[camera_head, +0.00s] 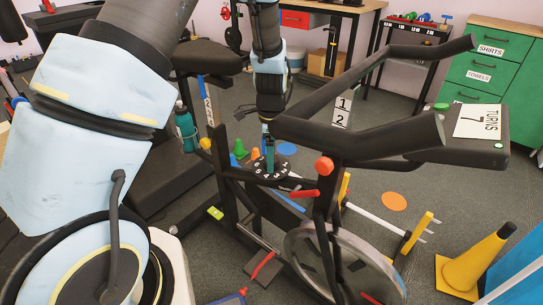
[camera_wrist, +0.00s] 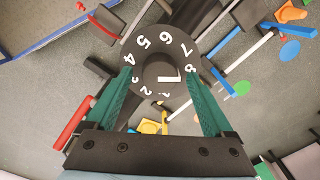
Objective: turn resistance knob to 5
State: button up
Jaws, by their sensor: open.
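The resistance knob (camera_head: 271,169) is a black dial with white numbers on the exercise bike's frame. In the wrist view the knob (camera_wrist: 160,68) has a dark raised centre with a white bar on its right part, reaching towards the side of the 8. The 5 is at the upper left and the 6 at the top. My gripper (camera_head: 268,152) points down over the knob from above. In the wrist view the green fingers of my gripper (camera_wrist: 158,72) are open, one on each side of the raised centre. I cannot tell whether they touch it.
The bike's dark handlebar (camera_head: 380,60) and console (camera_head: 470,150) lie to the right of my gripper. A red knob (camera_head: 324,165) and red lever (camera_head: 304,194) sit close to the dial. A teal bottle (camera_head: 186,130) is on the left. A yellow cone (camera_head: 475,262) stands at the lower right.

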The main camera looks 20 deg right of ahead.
jog(key=shift+f, duration=0.3)
jog(key=shift+c, duration=0.4)
jog(key=c, duration=1.3)
